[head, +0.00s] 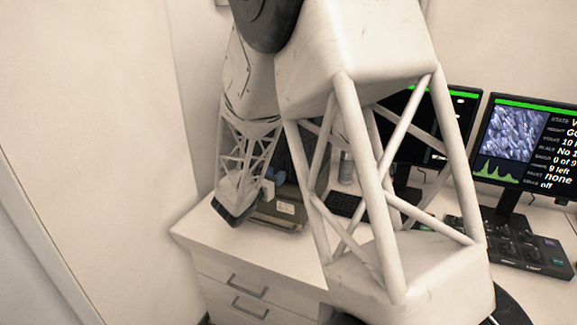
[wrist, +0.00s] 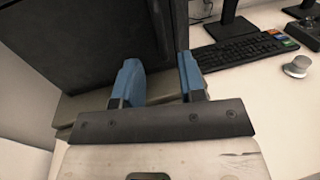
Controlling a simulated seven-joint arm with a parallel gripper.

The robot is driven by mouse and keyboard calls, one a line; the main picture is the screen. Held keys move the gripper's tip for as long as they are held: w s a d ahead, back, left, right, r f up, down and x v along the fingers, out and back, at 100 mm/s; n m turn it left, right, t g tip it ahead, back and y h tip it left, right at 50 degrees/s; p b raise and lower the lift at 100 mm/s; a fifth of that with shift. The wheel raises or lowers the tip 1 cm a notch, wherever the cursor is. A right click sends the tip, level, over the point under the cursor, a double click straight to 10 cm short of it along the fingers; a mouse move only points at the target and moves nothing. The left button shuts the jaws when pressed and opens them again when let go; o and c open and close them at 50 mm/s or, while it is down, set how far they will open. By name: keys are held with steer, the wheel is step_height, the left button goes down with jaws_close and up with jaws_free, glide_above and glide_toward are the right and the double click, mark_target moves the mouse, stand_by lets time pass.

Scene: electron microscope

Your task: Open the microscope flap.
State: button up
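The microscope appears in the head view as a boxy unit with a tan base (head: 283,213) bearing a white label, on the left part of the desk. Its upper part is mostly hidden behind my arm. In the wrist view a large dark panel (wrist: 85,45) fills the upper left, above a tan base; I cannot tell whether this panel is the flap. My gripper (wrist: 160,78) has two blue fingers set apart, with the dark panel's right edge visible beyond the gap. I cannot tell whether the fingers touch it.
Two monitors (head: 520,145) stand at the right. A control panel (head: 520,250) is at the desk's right. The desk (head: 205,235) has drawers below; its front left corner is clear.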

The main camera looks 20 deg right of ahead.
mark_target(288, 172)
steer(key=shift+d, duration=0.15)
steer(key=shift+x, duration=3.8)
jaws_close()
